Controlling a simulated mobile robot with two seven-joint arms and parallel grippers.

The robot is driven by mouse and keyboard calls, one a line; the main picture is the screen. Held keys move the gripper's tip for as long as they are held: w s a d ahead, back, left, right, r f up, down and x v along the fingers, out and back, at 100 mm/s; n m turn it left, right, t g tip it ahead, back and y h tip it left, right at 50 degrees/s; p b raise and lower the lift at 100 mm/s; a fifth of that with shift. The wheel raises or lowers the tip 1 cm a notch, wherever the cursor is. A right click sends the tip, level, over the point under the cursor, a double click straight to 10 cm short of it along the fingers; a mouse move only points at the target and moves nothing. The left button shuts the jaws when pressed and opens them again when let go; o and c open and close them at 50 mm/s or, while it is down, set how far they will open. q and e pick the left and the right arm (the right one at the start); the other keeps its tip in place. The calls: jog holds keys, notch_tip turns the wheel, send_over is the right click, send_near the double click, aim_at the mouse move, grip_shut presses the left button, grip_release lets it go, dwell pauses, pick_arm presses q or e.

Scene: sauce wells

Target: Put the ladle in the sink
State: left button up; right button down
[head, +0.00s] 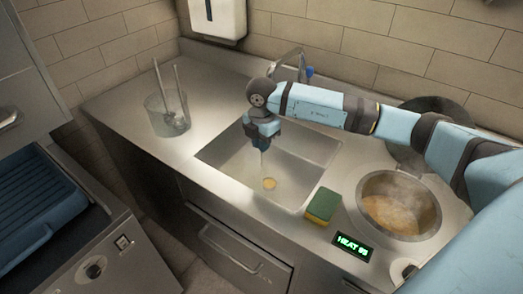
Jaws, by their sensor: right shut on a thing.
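The sink (318,145) is a steel basin set in the middle of the counter. My right gripper (263,143) points down over the sink and is shut on the ladle. Little of the ladle shows below the fingers; a small round yellowish patch (269,184) lies under it in the basin, and I cannot tell whether it is the ladle's bowl or part of the sink. Whether the ladle touches the sink floor is unclear. My left gripper is not in view.
A steaming pot of sauce (399,207) stands right of the sink, with a dark round pan (432,106) behind it. A green and yellow sponge (322,206) and a heat display (353,246) sit in front. A clear utensil jar (167,115) stands left; a tap (290,59) rises behind.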

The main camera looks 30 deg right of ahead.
notch_tip(320, 180, down, 3)
jog(key=shift+f, duration=0.2)
jog(key=shift+f, duration=0.15)
jog(key=c, duration=1.1)
grip_release()
